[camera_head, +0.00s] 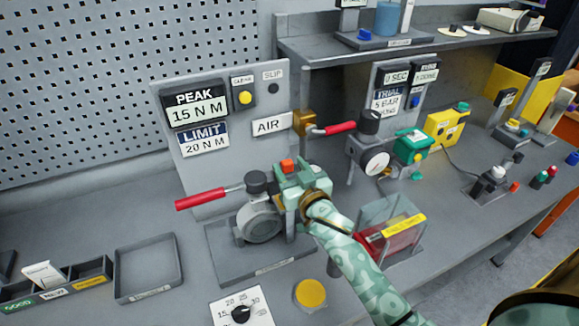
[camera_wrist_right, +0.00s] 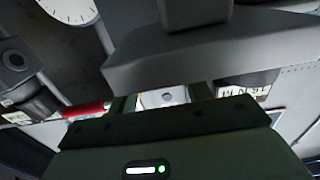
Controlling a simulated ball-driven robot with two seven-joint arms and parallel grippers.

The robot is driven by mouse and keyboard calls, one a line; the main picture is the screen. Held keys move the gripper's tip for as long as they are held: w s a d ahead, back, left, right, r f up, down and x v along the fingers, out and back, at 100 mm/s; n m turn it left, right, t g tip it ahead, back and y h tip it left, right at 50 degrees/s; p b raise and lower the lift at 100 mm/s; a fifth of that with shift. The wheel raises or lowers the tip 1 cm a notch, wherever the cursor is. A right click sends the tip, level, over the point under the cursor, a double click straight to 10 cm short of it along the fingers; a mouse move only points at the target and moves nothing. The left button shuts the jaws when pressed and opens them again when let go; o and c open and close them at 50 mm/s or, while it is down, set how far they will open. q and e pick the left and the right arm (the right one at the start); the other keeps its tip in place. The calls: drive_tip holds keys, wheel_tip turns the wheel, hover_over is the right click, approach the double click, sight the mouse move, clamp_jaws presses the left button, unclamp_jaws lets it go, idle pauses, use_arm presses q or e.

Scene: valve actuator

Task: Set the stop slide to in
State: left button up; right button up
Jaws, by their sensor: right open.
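The valve actuator (camera_head: 262,222) stands on a grey base plate (camera_head: 215,262), with a black cap and a red-handled lever (camera_head: 200,199) reaching left. My right gripper (camera_head: 285,190) is at the actuator's right side, by a small orange-red piece (camera_head: 287,166). I cannot single out the stop slide or read its position; the gripper covers that side. In the right wrist view the gripper (camera_wrist_right: 160,100) is open, with a pale part (camera_wrist_right: 162,98) visible between its fingers. I cannot tell whether they touch it. My left gripper is not in view.
A panel (camera_head: 283,95) with PEAK and LIMIT displays stands behind. The AIR lever (camera_head: 340,128) and gauge (camera_head: 375,162) are to the right. A clear-lidded red box (camera_head: 385,240) is beside my right arm. A yellow button (camera_head: 311,293), dial (camera_head: 240,312) and empty tray (camera_head: 147,270) lie in front.

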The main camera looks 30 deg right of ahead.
drive_tip(key=shift+w, duration=0.55)
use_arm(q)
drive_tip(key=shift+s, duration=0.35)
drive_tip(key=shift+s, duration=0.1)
use_arm(e)
drive_tip(key=shift+c, duration=0.3)
clamp_jaws()
drive_tip(key=shift+a, duration=1.25)
drive_tip(key=shift+o, duration=0.3)
unclamp_jaws()
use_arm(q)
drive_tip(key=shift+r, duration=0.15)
use_arm(e)
drive_tip(key=shift+d, duration=0.1)
